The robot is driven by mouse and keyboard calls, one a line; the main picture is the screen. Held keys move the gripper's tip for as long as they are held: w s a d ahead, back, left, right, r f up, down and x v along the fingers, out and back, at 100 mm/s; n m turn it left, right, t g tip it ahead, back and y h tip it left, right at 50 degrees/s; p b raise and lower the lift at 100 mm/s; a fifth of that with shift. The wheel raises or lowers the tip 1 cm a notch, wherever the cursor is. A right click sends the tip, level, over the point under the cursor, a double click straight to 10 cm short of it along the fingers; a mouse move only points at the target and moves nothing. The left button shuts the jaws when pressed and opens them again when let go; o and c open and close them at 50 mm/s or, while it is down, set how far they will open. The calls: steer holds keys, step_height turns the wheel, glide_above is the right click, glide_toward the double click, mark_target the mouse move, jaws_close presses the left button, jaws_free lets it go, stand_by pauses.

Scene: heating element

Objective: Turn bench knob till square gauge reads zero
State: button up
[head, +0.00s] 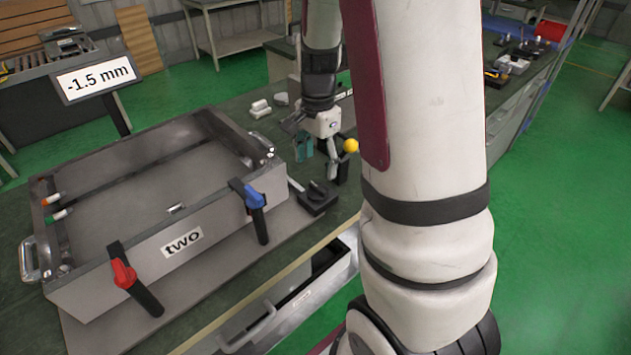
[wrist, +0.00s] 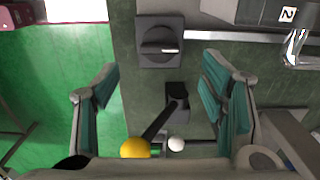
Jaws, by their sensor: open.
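A flat display sign (head: 97,78) on a black post stands behind the metal box at the left and reads -1.5 mm. The bench knob (head: 317,197), a dark knob on a square black base, sits on the bench beside the box's right end. In the wrist view the knob (wrist: 160,40) shows at top centre with its bar lying across the picture. My gripper (head: 318,160) points down above the bench, behind the knob in the head view. Its teal-padded fingers are spread apart and empty. In the wrist view the knob lies beyond the gap between the fingertips (wrist: 161,76), apart from them.
A lever with a yellow ball (head: 351,145) stands close to my gripper; the yellow ball (wrist: 135,148) and a white ball (wrist: 176,145) show low between the fingers. The metal box (head: 205,235) marked "two" has a red handle (head: 123,273) and a blue handle (head: 253,195).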

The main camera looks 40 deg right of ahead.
mark_target(318, 187)
step_height(318, 187, down, 7)
steer(key=shift+f, duration=0.1)
steer(key=shift+c, duration=0.6)
steer(key=c, duration=1)
